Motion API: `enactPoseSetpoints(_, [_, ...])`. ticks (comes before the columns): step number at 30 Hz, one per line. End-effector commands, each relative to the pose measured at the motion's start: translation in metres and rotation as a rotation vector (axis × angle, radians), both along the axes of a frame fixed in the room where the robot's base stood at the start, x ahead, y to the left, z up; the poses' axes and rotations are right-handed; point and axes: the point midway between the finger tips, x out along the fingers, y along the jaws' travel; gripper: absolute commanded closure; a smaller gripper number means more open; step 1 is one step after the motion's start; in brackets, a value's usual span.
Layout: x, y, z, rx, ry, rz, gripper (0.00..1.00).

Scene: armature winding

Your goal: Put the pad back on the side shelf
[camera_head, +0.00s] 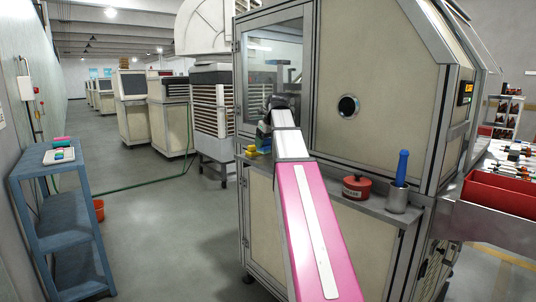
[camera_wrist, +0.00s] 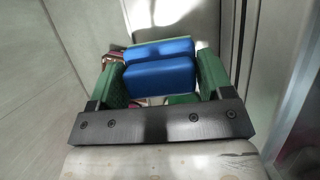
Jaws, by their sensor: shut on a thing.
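My gripper (camera_wrist: 161,72) is shut on a blue pad (camera_wrist: 160,77), which sits between its two green fingers in the wrist view. The pad looks like two blue blocks side by side, with a pale edge behind. In the head view my gripper (camera_head: 264,132) is small and partly hidden by my arm, in front of the machine's window and above the left end of its ledge. A blue shelf unit (camera_head: 57,210) stands apart at the far left. Pink and green pieces (camera_head: 62,148) lie on a white tray (camera_head: 58,156) on its top.
The machine's ledge (camera_head: 335,199) carries a yellow item (camera_head: 251,151), a red can (camera_head: 357,187) and a blue-handled tool (camera_head: 402,168) in a metal cup. A red bin (camera_head: 500,193) is at right. An orange bucket (camera_head: 98,209) stands by the shelf. The floor between shelf and machine is mostly clear.

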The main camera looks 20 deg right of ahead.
Motion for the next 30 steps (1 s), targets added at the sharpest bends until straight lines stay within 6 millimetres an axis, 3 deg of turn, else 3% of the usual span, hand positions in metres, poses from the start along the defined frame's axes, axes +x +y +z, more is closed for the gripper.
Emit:
enactPoseSetpoints(6, [0.019,-0.013,-0.013,0.0,0.0,0.001,0.55])
enactPoseSetpoints(11, [0.019,-0.013,-0.022,-0.001,0.001,0.001,0.55])
enactPoseSetpoints(18, [0.018,-0.013,-0.052,0.0,0.001,0.001,0.55])
enactPoseSetpoints(25, [0.019,-0.013,-0.054,-0.002,-0.001,0.001,0.55])
enactPoseSetpoints(26, [0.019,-0.013,-0.054,-0.002,-0.001,0.001,0.17])
enactPoseSetpoints(27, [0.019,-0.013,-0.054,-0.002,-0.001,0.001,0.04])
enactPoseSetpoints(30, [0.019,-0.013,-0.054,-0.002,-0.001,0.001,0.01])
